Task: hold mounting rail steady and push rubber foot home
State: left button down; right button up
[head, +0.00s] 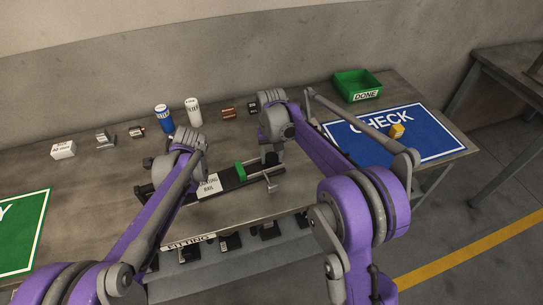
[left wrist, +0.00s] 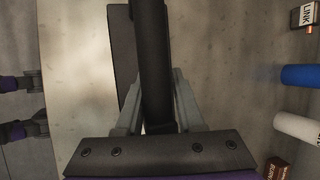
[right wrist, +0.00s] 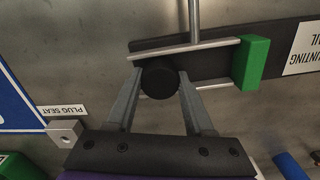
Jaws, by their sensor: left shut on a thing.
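The dark mounting rail (head: 228,181) lies along the front middle of the bench, with a white label (head: 208,187) on it. My left gripper (left wrist: 155,88) is shut on the rail near its left end, its fingers on either side of the bar. The black round rubber foot (right wrist: 159,78) is at the rail's right end. My right gripper (right wrist: 160,74) has its fingertips against both sides of the foot and appears shut on it. The foot's underside is hidden, so I cannot tell how it sits. In the head view my arms partly cover both grippers.
A green block (head: 240,171) and a metal clamp with a T-handle (head: 268,178) are at the rail. Blue (head: 163,118) and white (head: 193,112) cylinders stand behind it. A green DONE bin (head: 358,91) and blue CHECK mat (head: 365,140) are at right.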

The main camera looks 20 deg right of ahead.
aim_at(261, 168)
grip_shut()
jog(key=a, duration=0.4)
jog(key=shift+s, duration=0.2)
jog(key=o, duration=0.7)
grip_release()
notch_tip(261, 168, up, 12)
jog(key=shift+r, duration=0.1)
